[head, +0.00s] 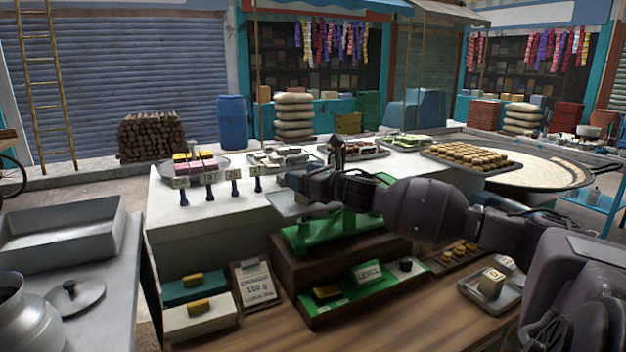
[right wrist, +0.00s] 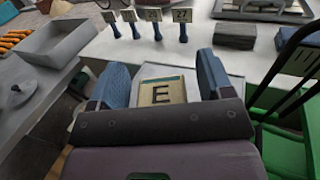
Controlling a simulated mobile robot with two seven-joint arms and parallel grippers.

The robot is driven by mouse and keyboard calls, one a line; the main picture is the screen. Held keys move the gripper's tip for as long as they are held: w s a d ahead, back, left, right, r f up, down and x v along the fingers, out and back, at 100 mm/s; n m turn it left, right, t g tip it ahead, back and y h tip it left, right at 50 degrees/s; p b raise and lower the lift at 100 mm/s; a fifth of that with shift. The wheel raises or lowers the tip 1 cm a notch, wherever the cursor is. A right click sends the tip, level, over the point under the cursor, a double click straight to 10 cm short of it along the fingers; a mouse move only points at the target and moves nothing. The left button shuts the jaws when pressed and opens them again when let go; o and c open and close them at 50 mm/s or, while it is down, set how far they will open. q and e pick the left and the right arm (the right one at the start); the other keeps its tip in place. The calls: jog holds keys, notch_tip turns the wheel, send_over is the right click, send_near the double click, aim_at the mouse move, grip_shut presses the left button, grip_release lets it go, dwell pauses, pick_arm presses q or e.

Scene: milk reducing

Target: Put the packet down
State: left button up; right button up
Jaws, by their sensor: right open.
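A tan packet (right wrist: 162,94) marked with a dark letter E lies between the spread fingers of my right gripper (right wrist: 161,68) in the right wrist view. It appears to rest on a pale grey pan, and I see gaps beside it. In the head view my right gripper (head: 292,183) is over the grey pan (head: 298,208) of a green balance scale (head: 325,232). I cannot make out the packet there. The right gripper is open. My left gripper is not in view.
A row of number signs on blue stands (head: 208,186) is close by on the white counter. A small block (head: 491,283) sits on a tray at right. A placard (head: 256,284) and yellow blocks sit in front. A steel basin (head: 62,232) stands at left.

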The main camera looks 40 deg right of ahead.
jog(key=shift+s, duration=0.45)
jog(key=shift+s+d, duration=0.1)
jog(key=shift+s, duration=0.75)
jog(key=shift+s+d, duration=0.1)
jog(key=shift+s, duration=1.1)
jog(key=s, duration=0.7)
jog(key=shift+d, duration=0.3)
jog(key=shift+r, duration=0.1)
